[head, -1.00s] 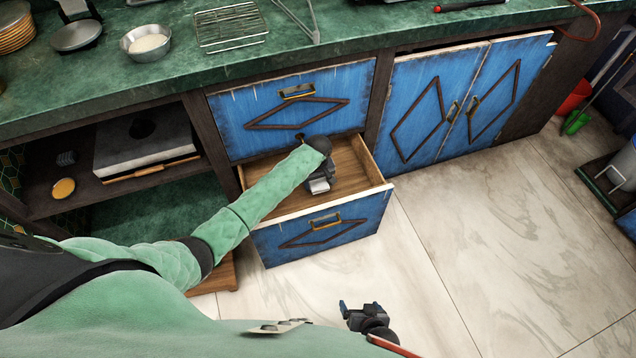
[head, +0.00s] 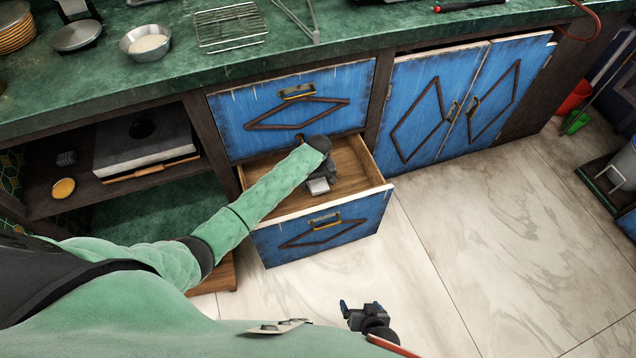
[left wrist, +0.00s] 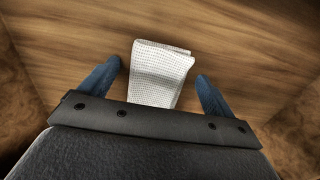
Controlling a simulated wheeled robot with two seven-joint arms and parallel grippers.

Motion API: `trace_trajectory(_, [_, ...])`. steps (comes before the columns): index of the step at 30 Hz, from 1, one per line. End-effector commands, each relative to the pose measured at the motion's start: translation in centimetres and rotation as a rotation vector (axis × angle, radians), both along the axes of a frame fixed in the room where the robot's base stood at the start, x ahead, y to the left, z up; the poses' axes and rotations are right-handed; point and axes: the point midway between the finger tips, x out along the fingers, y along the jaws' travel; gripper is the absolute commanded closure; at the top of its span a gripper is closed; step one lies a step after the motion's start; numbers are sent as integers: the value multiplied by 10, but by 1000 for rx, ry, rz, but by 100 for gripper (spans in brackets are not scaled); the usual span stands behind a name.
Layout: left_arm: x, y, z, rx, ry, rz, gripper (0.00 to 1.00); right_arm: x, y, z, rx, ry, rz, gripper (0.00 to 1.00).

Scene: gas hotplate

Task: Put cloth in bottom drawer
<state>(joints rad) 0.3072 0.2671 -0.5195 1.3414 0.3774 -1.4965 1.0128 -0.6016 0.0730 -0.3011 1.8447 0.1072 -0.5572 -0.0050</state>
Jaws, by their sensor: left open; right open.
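The bottom drawer (head: 352,190) is pulled open, with a wooden inside and a blue front with a brass handle. My left gripper (head: 318,182) is inside the drawer, reaching over its left side. In the left wrist view the left gripper (left wrist: 158,85) is open, with its two blue fingers apart. The cloth (left wrist: 160,70) is white with a fine check and folded. It lies between the fingers with gaps on both sides, against the drawer's wooden floor. In the head view a pale bit of the cloth (head: 318,186) shows below the gripper. My right gripper (head: 360,309) is open and empty above the floor.
The closed top drawer (head: 290,110) is directly above. Blue cupboard doors (head: 460,100) stand to the right. An open shelf with a grey box (head: 143,145) is on the left. The green counter (head: 350,35) holds a bowl (head: 146,43) and a wire rack (head: 230,27).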

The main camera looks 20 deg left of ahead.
Motion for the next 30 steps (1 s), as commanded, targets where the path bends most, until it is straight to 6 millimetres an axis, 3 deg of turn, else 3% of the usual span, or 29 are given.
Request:
trace_trajectory(15, [1,0,93,-1,-2,0,10,-1,0,11,-1,3,2,10])
trace_trajectory(21, [0,0,110,0,0,0,10,-3,0,12,0,6,2,10])
trace_trajectory(30, [0,0,114,0,1,0,10,-4,1,12,0,6,2,10])
